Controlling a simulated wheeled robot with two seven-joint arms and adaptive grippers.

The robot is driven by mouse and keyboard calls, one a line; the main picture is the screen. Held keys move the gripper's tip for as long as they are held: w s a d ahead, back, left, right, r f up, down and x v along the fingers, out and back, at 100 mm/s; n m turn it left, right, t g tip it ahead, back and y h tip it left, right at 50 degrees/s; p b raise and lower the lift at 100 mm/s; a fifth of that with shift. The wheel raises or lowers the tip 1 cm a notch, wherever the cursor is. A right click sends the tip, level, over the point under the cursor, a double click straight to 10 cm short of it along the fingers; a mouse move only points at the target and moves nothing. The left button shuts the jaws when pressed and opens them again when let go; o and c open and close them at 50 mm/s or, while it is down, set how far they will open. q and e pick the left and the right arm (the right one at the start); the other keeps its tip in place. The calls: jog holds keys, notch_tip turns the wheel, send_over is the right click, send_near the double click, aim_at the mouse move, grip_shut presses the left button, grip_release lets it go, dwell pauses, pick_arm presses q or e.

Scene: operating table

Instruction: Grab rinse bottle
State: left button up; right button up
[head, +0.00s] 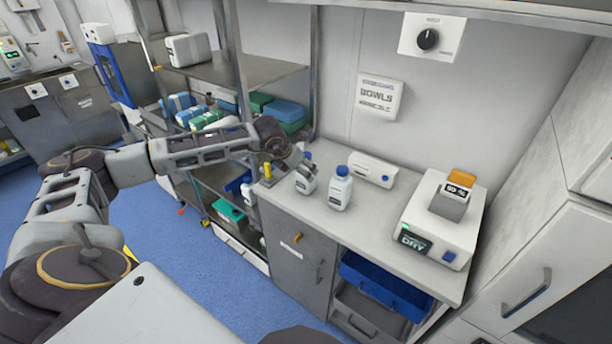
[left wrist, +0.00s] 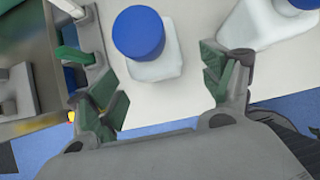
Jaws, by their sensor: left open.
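Two white bottles with blue caps stand upright on the white counter; I cannot tell from the labels which is the rinse bottle. The left bottle (head: 307,184) is partly hidden by my left gripper (head: 297,168). The right bottle (head: 340,190) stands clear beside it. In the left wrist view, one blue-capped bottle (left wrist: 165,62) stands just beyond the open, empty fingers of my left gripper (left wrist: 166,80), roughly between them. The other bottle (left wrist: 262,22) is cut off at upper right, outside the right finger. My right gripper is not in view.
A long white device (head: 372,170) lies behind the bottles. A white box with a DRY display (head: 437,222) stands on the right of the counter (head: 385,215). A metal shelf rack with green and blue packs (head: 284,115) stands close on the left.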

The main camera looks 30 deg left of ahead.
pick_arm(q)
jog(key=shift+f, duration=0.1)
dwell(0.3)
jog(key=shift+p+x, duration=0.7)
jog(key=shift+x, duration=1.8)
jog(key=shift+a, duration=0.15)
jog(key=shift+w, duration=0.1)
jog(key=c, duration=1.6)
jog(key=shift+o, duration=0.2)
